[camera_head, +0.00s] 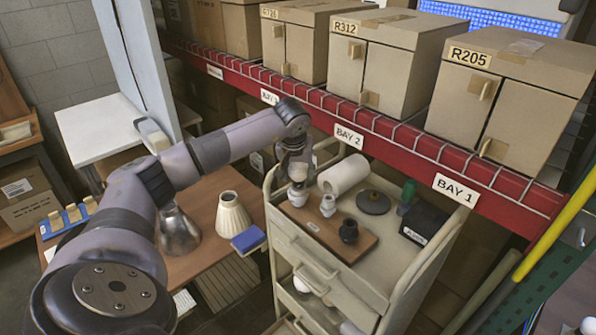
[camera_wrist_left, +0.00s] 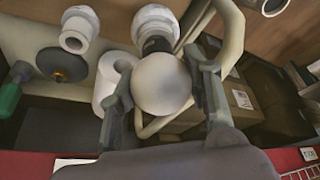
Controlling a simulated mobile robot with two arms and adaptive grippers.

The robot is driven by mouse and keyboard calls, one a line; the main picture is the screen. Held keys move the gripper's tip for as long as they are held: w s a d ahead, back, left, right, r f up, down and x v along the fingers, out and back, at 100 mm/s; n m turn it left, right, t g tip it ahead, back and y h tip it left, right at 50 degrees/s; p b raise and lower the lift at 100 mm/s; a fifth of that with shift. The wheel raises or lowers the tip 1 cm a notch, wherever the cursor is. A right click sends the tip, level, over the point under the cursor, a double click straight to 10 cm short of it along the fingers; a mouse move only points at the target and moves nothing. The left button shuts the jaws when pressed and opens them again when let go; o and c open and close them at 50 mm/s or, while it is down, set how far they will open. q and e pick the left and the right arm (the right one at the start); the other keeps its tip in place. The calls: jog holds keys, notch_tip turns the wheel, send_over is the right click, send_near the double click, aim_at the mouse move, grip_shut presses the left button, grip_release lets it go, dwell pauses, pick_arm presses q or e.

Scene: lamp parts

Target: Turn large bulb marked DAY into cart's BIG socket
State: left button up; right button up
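A large white round bulb (camera_wrist_left: 161,84) sits between the fingers of my left gripper (camera_wrist_left: 160,72) in the left wrist view; both fingers appear to press its sides. No DAY marking shows. The bulb's dark base (camera_wrist_left: 156,45) points at a large white socket (camera_wrist_left: 157,17) and meets or nearly meets its mouth; I cannot tell if it is threaded. In the head view my left gripper (camera_head: 297,165) points down over this large socket (camera_head: 298,197) on the cart's brown board (camera_head: 318,229). A smaller white socket (camera_head: 328,206) and a black socket (camera_head: 348,231) stand beside it. My right gripper is not in view.
On the cart (camera_head: 307,265) are a white roll (camera_head: 343,174), a dark disc (camera_head: 373,202), a green bottle (camera_head: 408,192) and a black box (camera_head: 427,219). A red shelf beam (camera_head: 395,160) with boxes runs behind. A brown table (camera_head: 201,263) with lampshades stands left.

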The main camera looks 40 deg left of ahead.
pick_arm(q)
jog(key=c, duration=0.4)
jog(key=shift+f, duration=0.1)
dwell(0.4)
jog(key=m+h, duration=0.1)
jog(key=m, duration=0.1)
jog(key=shift+s+a+f+m+b, duration=0.1)
jog(key=shift+m+b, duration=0.25)
jog(key=shift+m, duration=0.05)
jog(key=m+h, duration=0.1)
jog(key=m, duration=0.3)
jog(key=shift+t+h, duration=0.3)
jog(key=shift+h, duration=0.1)
jog(key=o, duration=0.6)
jog(key=shift+o, duration=1.3)
